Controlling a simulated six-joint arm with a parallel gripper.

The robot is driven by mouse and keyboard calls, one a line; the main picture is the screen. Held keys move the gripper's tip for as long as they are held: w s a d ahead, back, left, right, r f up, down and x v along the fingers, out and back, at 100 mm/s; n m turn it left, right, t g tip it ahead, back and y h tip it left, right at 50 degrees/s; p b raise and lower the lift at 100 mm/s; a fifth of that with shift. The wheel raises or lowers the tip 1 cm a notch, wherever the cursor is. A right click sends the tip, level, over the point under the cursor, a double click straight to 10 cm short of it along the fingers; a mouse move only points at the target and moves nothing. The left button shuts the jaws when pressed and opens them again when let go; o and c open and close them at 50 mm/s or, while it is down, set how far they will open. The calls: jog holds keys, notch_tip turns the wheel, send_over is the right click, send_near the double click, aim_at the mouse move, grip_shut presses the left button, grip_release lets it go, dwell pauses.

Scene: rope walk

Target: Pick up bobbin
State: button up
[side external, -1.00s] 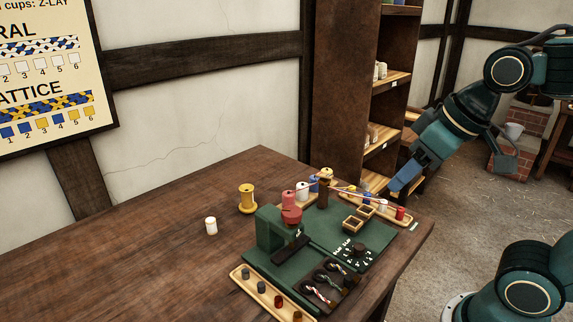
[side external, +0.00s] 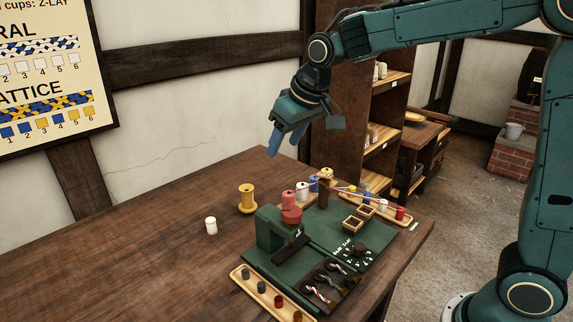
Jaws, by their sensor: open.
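Several bobbins are in view, and I cannot tell which one the task means. A small white bobbin (side external: 211,226) stands upright alone on the table at the left. A larger yellow spool (side external: 247,198) stands behind it to the right.
The green machine (side external: 275,230) stands on the table, with a dark tray (side external: 330,284) in front. A wooden rack (side external: 262,301) of small pegs lies at the near edge. Another tray (side external: 402,222) with bobbins is at the right. The table's left side (side external: 150,250) is mostly clear.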

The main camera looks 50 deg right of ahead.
jog(key=w+a+f, duration=0.3)
jog(key=w+f, duration=0.4)
jog(key=w, duration=0.3)
send_near(212, 221)
notch_tip(212, 221, up, 3)
jog(key=shift+s+d+n+g, duration=0.1)
jog(key=shift+s+n+g, duration=0.1)
jog(key=shift+n+g, duration=0.1)
jog(key=shift+x, duration=4.25)
jog(key=shift+x, duration=2.6)
jog(key=shift+s+f, duration=0.1)
jog(key=shift+s, duration=0.05)
